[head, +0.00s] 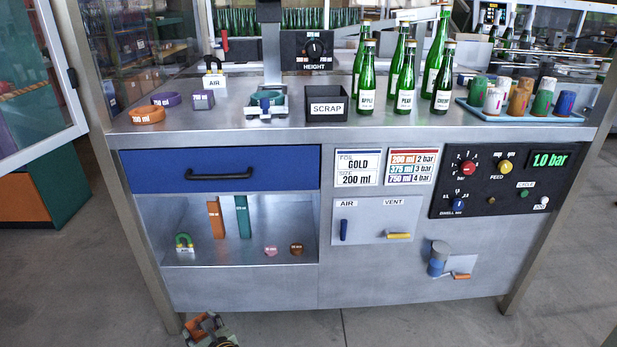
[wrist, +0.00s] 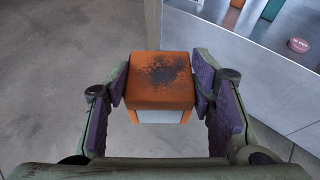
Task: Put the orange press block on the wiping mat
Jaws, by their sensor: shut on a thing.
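The orange press block (wrist: 160,82) is between the two purple-padded fingers of my gripper (wrist: 161,88) in the wrist view. My gripper is shut on it. Its upper face has a dark, grainy smudge, and a pale patch shows on its lower front. In the head view my gripper (head: 208,328) is low at the bottom edge, in front of the bench's left leg, with orange showing in it. The block is over the floor, apart from the bench. I cannot make out a wiping mat in either view.
The steel bench top (head: 190,120) holds an orange ring (head: 148,115), a scrap bin (head: 326,107), green bottles (head: 404,85) and a blue tray (head: 520,115) of capsules. Below the blue drawer (head: 220,168), an open shelf (head: 215,256) holds several small items. The drawer is shut.

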